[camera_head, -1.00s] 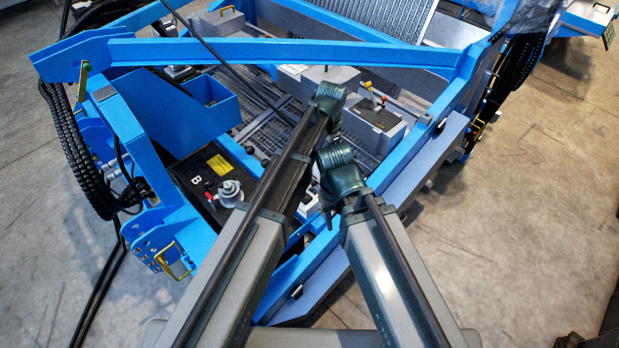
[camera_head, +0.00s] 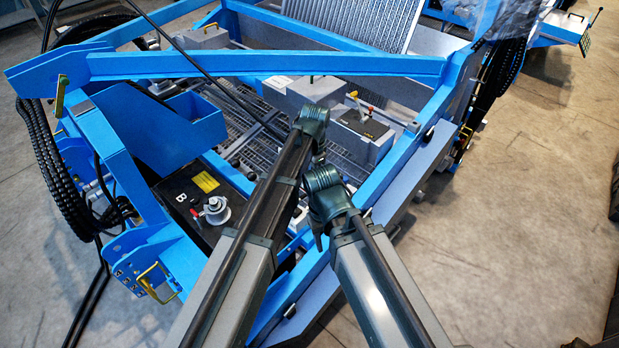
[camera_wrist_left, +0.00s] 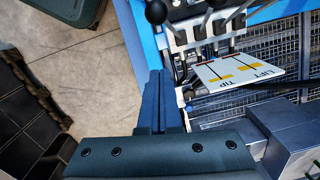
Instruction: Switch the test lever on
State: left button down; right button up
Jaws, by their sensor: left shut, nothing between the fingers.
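No lever has a readable test label. In the head view, a small red-tipped lever (camera_head: 370,111) and a yellow-tipped lever (camera_head: 353,95) stand on a black-topped grey box (camera_head: 362,128). In the left wrist view, several levers, one with a black ball knob (camera_wrist_left: 156,12), stand behind a white plate (camera_wrist_left: 238,72) marked LIFT and TIP. My left gripper (camera_wrist_left: 158,78) is shut and empty, left of the plate and apart from the knob. In the head view my arms hide the left fingers. My right gripper's fingers do not show.
A blue frame beam (camera_head: 270,65) crosses the machine. Black hoses (camera_head: 50,165) hang at the left.

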pick_arm(q)
jog(key=s+a+f+b, duration=0.2)
jog(key=a+f+b, duration=0.1)
jog(key=f+b, duration=0.1)
jog(key=shift+a+f, duration=0.25)
jog(key=shift+f, duration=0.55)
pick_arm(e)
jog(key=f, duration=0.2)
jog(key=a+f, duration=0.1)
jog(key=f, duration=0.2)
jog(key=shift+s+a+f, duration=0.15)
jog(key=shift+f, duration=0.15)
pick_arm(q)
jog(key=shift+s, duration=0.1)
jog(key=s+a+f+t+h+b, duration=0.2)
jog(key=s+a+f+b, duration=0.2)
jog(key=s+a+b, duration=0.1)
jog(key=shift+s+a+t+h, duration=0.3)
jog(key=shift+s+t+h, duration=0.1)
jog(key=shift+s, duration=0.05)
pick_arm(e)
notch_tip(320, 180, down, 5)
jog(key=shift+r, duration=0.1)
pick_arm(q)
jog(key=shift+r, duration=0.1)
